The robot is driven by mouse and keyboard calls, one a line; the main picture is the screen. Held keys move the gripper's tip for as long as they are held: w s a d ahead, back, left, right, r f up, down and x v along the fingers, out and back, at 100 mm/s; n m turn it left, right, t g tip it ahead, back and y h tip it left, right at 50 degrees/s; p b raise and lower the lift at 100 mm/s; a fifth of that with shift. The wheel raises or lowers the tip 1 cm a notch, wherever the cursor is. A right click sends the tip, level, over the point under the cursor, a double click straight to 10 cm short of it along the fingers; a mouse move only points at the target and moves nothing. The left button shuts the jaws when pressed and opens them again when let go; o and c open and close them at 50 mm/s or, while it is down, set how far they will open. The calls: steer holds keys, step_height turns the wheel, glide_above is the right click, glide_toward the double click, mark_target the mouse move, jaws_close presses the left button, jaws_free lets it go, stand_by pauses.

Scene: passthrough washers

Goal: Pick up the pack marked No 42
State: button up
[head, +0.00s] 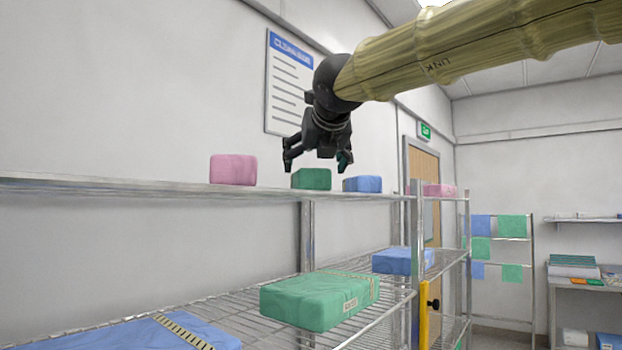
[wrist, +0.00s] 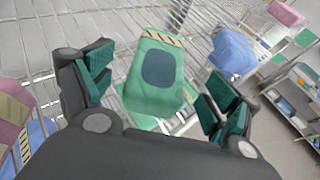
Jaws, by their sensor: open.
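My gripper (head: 317,160) is open and empty, pointing down above the upper shelf, close over a small green pack (head: 311,179). In the wrist view, a green pack (wrist: 168,97) with striped tape and a dark oval patch shows between my open fingers (wrist: 160,80); another green surface shows below it. I cannot tell whether either touches the fingers. A larger green pack (head: 320,299) with striped tape and a pale label lies on the lower wire shelf. The label print is too small to read, so I cannot tell which pack is No 42.
On the upper shelf (head: 130,187), a pink pack (head: 233,170) sits left of the small green one and a blue pack (head: 362,184) right. Blue packs (head: 392,262) lie on the lower wire shelf. A wall sign (head: 290,85) is behind my gripper. A drying rack stands beyond, right.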

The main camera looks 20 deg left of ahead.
steer(key=shift+f+p+x, duration=0.1)
steer(key=shift+p+x, duration=0.6)
steer(key=shift+x, duration=0.65)
steer(key=shift+f+p+x, duration=0.15)
steer(key=shift+p+x, duration=0.55)
steer(key=shift+x, duration=0.7)
steer(key=shift+s, duration=0.15)
steer(key=shift+d, duration=0.1)
steer(key=shift+c, duration=0.3)
steer(key=c, duration=0.9)
